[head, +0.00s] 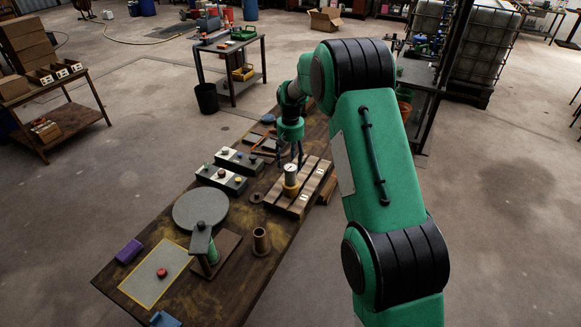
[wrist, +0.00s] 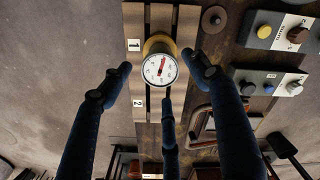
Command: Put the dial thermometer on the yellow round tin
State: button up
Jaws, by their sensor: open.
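The dial thermometer (head: 290,171) has a round white face and sits on top of the yellow round tin (head: 290,188). In the wrist view the dial (wrist: 160,69), with a red pointer, faces the camera and hides most of the tin (wrist: 155,42). The tin stands on a slatted wooden rack (head: 279,199) on the workbench. My gripper (head: 292,153) is just above the thermometer. In the wrist view its dark fingers (wrist: 160,72) are spread around the dial, with gaps showing on both sides. It is open and holds nothing.
Control boxes with buttons (head: 221,178) lie left of the rack. A grey round disc (head: 201,208), a brown cylinder (head: 261,241) and a post on a wooden base (head: 218,257) stand nearer. The rack has plates marked 1 (wrist: 134,45) and 2 (wrist: 138,101).

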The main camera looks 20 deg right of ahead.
jog(key=shift+r, duration=1.7)
jog(key=shift+s+a+r, duration=0.1)
jog(key=shift+s+r, duration=0.1)
jog(key=shift+r, duration=0.35)
jog(key=s+a+r+t, duration=0.1)
jog(key=s+a+r, duration=0.1)
jog(key=s+r, duration=0.95)
jog(key=s+a+r+t, duration=0.2)
jog(key=s+a+r, duration=0.1)
jog(key=s+r, duration=0.8)
jog(key=s+a+r+t, duration=0.1)
jog(key=s, duration=1.4)
jog(key=s+a+r+t, duration=0.1)
jog(key=s+a, duration=0.1)
jog(key=s, duration=1.3)
jog(key=shift+a+r+t, duration=0.15)
jog(key=shift+r+t, duration=0.15)
